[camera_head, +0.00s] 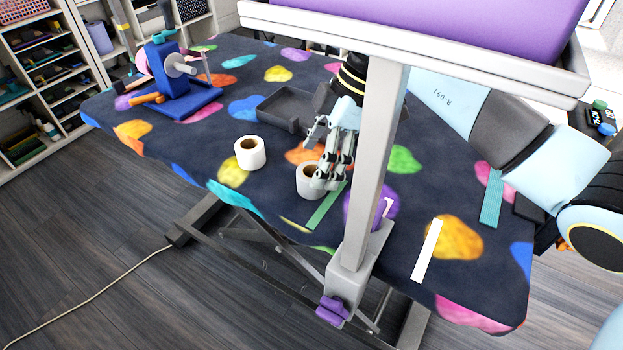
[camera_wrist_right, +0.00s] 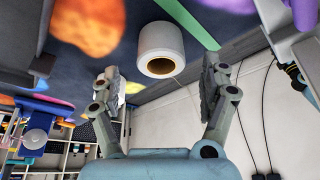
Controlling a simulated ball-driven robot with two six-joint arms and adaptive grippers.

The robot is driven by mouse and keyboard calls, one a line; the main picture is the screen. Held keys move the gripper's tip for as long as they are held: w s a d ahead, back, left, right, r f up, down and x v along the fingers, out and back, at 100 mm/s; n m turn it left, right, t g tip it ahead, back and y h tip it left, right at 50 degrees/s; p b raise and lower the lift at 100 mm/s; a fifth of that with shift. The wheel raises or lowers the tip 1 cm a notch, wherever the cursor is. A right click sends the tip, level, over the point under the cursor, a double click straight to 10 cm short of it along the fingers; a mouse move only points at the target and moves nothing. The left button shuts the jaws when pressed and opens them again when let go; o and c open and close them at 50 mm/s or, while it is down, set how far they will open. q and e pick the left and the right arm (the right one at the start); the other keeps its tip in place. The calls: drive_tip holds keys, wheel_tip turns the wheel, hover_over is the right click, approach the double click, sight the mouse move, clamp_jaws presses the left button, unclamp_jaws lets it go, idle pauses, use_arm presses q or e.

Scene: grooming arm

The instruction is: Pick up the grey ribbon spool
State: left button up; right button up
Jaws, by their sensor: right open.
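The grey ribbon spool (camera_head: 305,188) stands upright on the dark, spotted table cover, beside a green strip (camera_head: 325,208). My right gripper (camera_head: 331,182) is at its right side in the head view and covers part of it. In the right wrist view the spool (camera_wrist_right: 160,38) shows just beyond and between the two spread fingers of my right gripper (camera_wrist_right: 161,78), with a gap on each side. The gripper is open and holds nothing. Whether a finger touches the spool cannot be told. My left gripper is not in view.
A white spool (camera_head: 250,153) stands left of the grey one. A dark tray (camera_head: 283,103) lies behind, and a blue stand (camera_head: 180,85) is at the far left. A grey post (camera_head: 375,150) with a purple-padded top blocks part of the table. A white strip (camera_head: 427,250) lies at the right.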

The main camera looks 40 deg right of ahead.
sight(312, 173)
drive_tip(key=x, duration=0.3)
drive_tip(key=shift+f+b, duration=0.3)
drive_tip(key=shift+f, duration=0.05)
drive_tip(key=c, duration=1.2)
drive_tip(key=shift+c, duration=0.2)
drive_tip(key=shift+r, duration=0.1)
wheel_tip(312, 173, up, 4)
drive_tip(key=shift+r+p, duration=0.15)
drive_tip(key=shift+p, duration=0.3)
drive_tip(key=w+d+r, duration=0.1)
drive_tip(key=d+r, duration=0.5)
drive_tip(key=d, duration=0.5)
drive_tip(key=shift+w+d+r, duration=0.2)
drive_tip(key=shift+d+r, duration=0.1)
drive_tip(key=shift+r, duration=0.05)
